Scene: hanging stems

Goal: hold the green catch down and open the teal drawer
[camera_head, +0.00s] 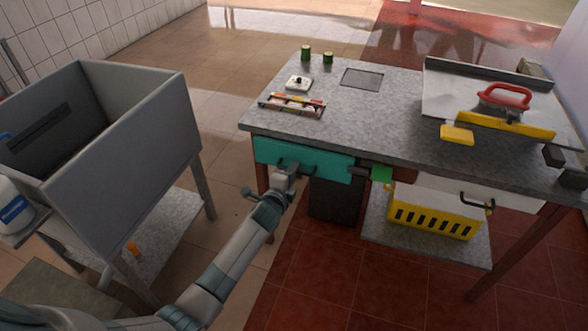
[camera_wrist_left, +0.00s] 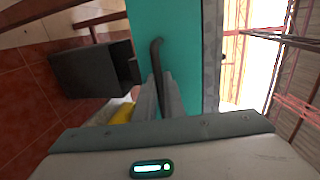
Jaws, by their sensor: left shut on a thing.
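The teal drawer (camera_head: 315,162) is in the left part of the grey-topped table's front and looks shut. My left gripper (camera_head: 285,172) is at its dark handle. In the left wrist view the gripper fingers (camera_wrist_left: 162,95) are shut on the handle (camera_wrist_left: 156,52), and the teal front (camera_wrist_left: 185,50) fills the space behind. The green catch (camera_head: 381,174) is on a dark bar just right of the drawer. Nothing touches the catch in the head view. My right gripper is not in view.
A dark bin (camera_head: 335,198) stands under the drawer. A yellow basket (camera_head: 433,212) sits on the lower shelf (camera_head: 400,240). A grey open box (camera_head: 120,125) on legs stands to the left. The red floor in front is clear.

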